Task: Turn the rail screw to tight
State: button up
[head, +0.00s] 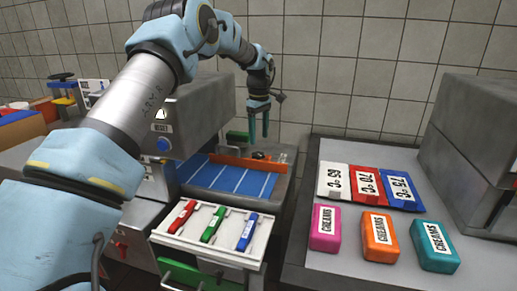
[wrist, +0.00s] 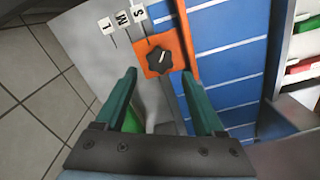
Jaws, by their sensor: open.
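The rail screw, a black lobed knob (wrist: 158,61) with a white pointer line, sits on an orange block at the end of the orange rail (wrist: 184,40). In the head view the dark knob (head: 259,156) shows small on the rail (head: 235,162). The pointer tilts up and right in the wrist view; I cannot read tight or loose marks. My gripper (head: 259,127) is open and empty above the rail end. In the wrist view its green fingers (wrist: 160,74) lie either side of the knob's line, apart from it.
The rail crosses a blue lined bed (head: 230,178). A white tray (head: 168,239) with red, green and blue markers is in front. A counter (head: 318,257) with cards and coloured CREAMS blocks is right; a tiled wall is behind.

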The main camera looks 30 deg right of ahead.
aim_at(259, 154)
jog(key=shift+f+p, duration=0.65)
jog(key=shift+f, duration=2.45)
jog(key=c, duration=1.1)
